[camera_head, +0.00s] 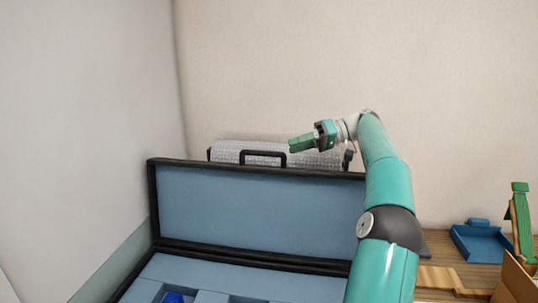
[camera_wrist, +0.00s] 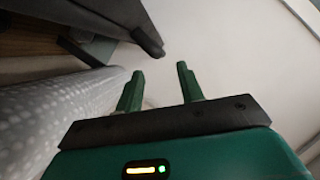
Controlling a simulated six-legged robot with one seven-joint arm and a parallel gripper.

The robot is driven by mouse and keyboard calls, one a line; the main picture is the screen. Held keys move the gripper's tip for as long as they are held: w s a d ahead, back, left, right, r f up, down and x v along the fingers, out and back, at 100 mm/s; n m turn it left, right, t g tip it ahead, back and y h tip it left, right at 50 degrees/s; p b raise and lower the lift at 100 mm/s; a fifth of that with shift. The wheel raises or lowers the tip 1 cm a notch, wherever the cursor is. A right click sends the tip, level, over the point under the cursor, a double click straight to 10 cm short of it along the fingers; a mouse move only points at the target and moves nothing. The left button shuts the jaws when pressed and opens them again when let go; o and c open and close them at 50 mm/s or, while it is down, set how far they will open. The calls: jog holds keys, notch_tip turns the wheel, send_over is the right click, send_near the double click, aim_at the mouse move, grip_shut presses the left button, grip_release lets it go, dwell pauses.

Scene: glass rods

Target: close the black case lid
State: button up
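The black case (camera_head: 265,263) stands open in the head view, with a blue lining and compartments at the bottom edge. Its lid (camera_head: 260,209) is raised upright at the back, blue inside with a black rim. My gripper (camera_head: 291,145) is above and behind the lid's top edge, apart from it, pointing left. In the wrist view my gripper (camera_wrist: 158,85) has its two green fingers apart with nothing between them. A dark edge (camera_wrist: 146,36) near the fingertips there may be part of the lid; I cannot tell for sure. My arm hides the lid's right end.
A blue tray (camera_head: 480,243) and a green stand (camera_head: 521,225) are at right. Walls are left and behind.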

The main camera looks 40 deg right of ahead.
aim_at(269, 154)
jog(key=x, duration=0.8)
jog(key=shift+w+a+f, duration=0.15)
jog(key=shift+a, duration=0.1)
grip_shut()
